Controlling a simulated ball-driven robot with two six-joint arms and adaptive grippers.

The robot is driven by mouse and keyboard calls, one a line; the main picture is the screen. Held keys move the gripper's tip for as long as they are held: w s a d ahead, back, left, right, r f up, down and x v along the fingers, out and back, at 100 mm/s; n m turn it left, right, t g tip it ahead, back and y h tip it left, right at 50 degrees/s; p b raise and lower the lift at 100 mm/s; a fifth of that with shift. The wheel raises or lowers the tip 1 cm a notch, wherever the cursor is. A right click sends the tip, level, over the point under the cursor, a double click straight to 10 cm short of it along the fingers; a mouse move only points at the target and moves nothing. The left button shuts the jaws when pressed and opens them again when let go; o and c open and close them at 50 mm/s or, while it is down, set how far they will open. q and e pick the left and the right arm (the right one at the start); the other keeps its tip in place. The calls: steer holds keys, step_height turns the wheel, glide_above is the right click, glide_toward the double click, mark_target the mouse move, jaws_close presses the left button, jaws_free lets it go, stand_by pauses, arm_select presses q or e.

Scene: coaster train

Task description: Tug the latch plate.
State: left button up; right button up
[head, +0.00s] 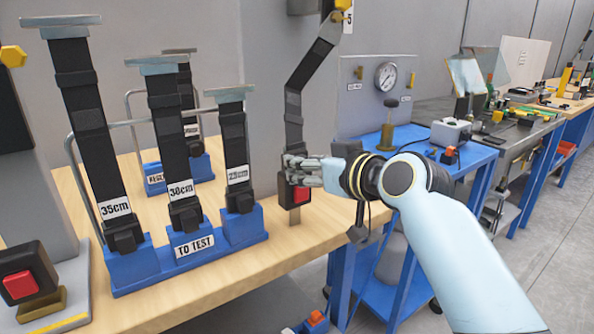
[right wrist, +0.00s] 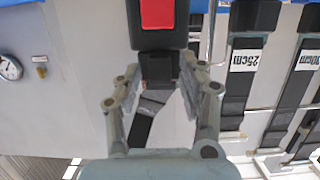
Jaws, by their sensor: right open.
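A black buckle with a red button (head: 301,195) stands on a metal stalk at the bench's front edge. It also shows at the top of the right wrist view (right wrist: 158,14). The black latch plate body (right wrist: 158,69) sits against the buckle's mouth; its metal tongue is hidden. A dark strap (head: 294,112) runs up from it to a hanger above. My right gripper (head: 300,172) is at the latch plate, just above the buckle. In the right wrist view its open fingers (right wrist: 158,76) stand on either side of the latch plate body. My left gripper is out of view.
A blue "TO TEST" rack (head: 228,238) with several upright labelled straps stands left of the buckle. A smaller blue rack (head: 153,178) is behind it. Another red-button buckle (head: 22,285) is at the far left. A blue cart (head: 465,152) stands to the right.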

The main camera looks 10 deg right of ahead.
steer(key=shift+w+a, duration=0.1)
steer(key=shift+w, duration=0.1)
stand_by(0.6)
jaws_close()
stand_by(0.5)
